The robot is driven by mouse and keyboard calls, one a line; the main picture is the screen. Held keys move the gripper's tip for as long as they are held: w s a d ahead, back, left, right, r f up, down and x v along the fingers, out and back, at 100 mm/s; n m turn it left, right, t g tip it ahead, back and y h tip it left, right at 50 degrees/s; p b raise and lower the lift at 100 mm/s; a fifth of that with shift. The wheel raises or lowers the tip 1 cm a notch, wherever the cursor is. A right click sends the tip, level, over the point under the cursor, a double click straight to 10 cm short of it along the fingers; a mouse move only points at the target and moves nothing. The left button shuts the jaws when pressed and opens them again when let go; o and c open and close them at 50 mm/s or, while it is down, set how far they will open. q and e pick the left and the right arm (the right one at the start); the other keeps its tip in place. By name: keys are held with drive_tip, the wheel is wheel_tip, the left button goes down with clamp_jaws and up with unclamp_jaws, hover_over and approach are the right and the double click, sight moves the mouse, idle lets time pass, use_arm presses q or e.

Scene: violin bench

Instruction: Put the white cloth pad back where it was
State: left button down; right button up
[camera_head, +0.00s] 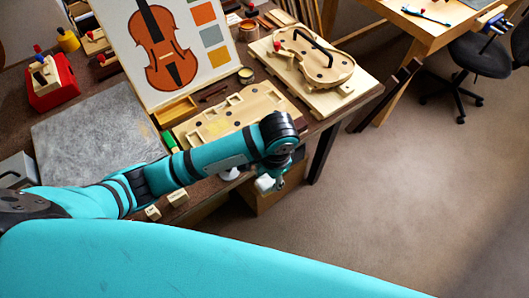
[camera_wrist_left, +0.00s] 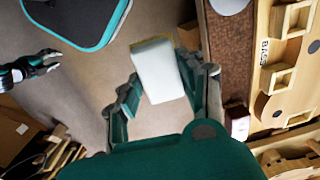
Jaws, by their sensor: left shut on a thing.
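The white cloth pad (camera_wrist_left: 158,70) is a pale block with a yellowish edge between the fingers of my left gripper (camera_wrist_left: 166,82) in the left wrist view. The gripper is shut on it. In the head view my left gripper (camera_head: 273,174) hangs past the bench's front edge, with a bit of the white pad (camera_head: 265,184) showing below it. The pad is held in the air over the floor side, apart from the bench top.
The bench (camera_head: 335,115) holds a wooden tray (camera_head: 228,115) with recesses, a violin body on a board (camera_head: 315,65), a grey slab (camera_head: 95,135) and a violin picture (camera_head: 165,45). A cardboard box (camera_head: 268,197) stands below. The floor (camera_head: 400,200) at right is open.

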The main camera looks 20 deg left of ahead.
use_arm(q)
drive_tip(key=w+a, duration=0.2)
drive_tip(key=w, duration=0.2)
drive_tip(key=w+a, duration=0.1)
drive_tip(key=w, duration=0.3)
drive_tip(key=w+a+f+p, duration=0.1)
drive_tip(key=w+a, duration=0.1)
drive_tip(key=w, duration=0.2)
drive_tip(key=shift+w+a+f, duration=0.1)
drive_tip(key=shift+w+a, duration=0.05)
drive_tip(key=shift+a, duration=0.15)
wheel_tip(320, 180, down, 3)
drive_tip(key=shift+a+f, duration=0.1)
drive_tip(key=shift+f, duration=0.25)
use_arm(e)
drive_tip(key=shift+s+d+r, duration=0.2)
drive_tip(key=shift+r, duration=0.2)
drive_tip(key=shift+s+d+r, duration=0.15)
drive_tip(key=shift+r, duration=0.25)
use_arm(q)
drive_tip(key=c, duration=0.8)
unclamp_jaws()
drive_tip(key=shift+f, duration=0.1)
drive_tip(key=shift+o, duration=0.2)
use_arm(e)
drive_tip(key=shift+a, duration=0.1)
